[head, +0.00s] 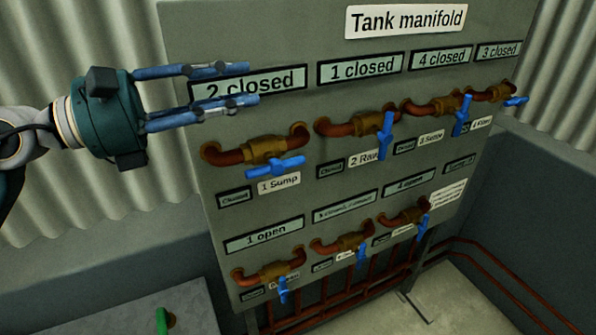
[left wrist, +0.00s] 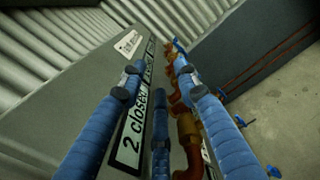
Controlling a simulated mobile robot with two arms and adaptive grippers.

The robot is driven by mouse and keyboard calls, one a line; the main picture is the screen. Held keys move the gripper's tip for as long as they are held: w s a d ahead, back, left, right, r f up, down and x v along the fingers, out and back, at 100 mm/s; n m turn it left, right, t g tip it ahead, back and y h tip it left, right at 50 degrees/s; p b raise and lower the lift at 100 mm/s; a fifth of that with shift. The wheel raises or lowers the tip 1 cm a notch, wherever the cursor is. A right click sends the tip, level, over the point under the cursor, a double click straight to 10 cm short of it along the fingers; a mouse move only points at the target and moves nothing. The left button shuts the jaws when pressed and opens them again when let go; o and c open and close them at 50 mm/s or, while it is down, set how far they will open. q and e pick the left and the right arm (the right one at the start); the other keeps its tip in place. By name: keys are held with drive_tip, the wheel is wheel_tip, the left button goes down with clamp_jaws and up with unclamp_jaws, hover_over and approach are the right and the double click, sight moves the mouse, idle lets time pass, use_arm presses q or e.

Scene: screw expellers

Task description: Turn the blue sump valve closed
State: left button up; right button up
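The sump valve (head: 265,150) is a brass body on a copper pipe at the upper left of the manifold panel, above a "1 Sump" label (head: 279,184). Its blue lever (head: 275,167) lies nearly level, roughly along the pipe. My left gripper (head: 254,84) is open and empty, in front of the "2 closed" sign and above the valve, apart from the lever. In the left wrist view the blue fingers (left wrist: 158,72) are spread, with the "2 closed" sign (left wrist: 133,130) and copper pipe (left wrist: 188,135) behind them. The sump lever cannot be made out there. My right gripper is not in view.
The grey panel (head: 215,225) carries several other valves close by. The neighbouring lever (head: 386,136) on the right hangs crosswise to its pipe. A lower row has more valves (head: 268,273). A grey box with a green handle (head: 162,321) stands at bottom left.

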use_arm(q)
wheel_tip(320, 180, down, 4)
drive_tip(key=b, duration=1.3)
approach(304, 159)
drive_tip(key=shift+a, duration=0.6)
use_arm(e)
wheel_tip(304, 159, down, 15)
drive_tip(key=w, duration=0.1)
use_arm(q)
drive_tip(key=p+x, duration=0.3)
drive_tip(key=x, duration=0.6)
drive_tip(key=shift+w+d+f, duration=0.1)
drive_tip(key=shift+w+d, duration=0.1)
drive_tip(key=shift+d, duration=0.15)
drive_tip(key=shift+w+d+f+p, duration=0.15)
drive_tip(key=shift+w+d+p, duration=0.05)
drive_tip(key=shift+d+p, duration=0.2)
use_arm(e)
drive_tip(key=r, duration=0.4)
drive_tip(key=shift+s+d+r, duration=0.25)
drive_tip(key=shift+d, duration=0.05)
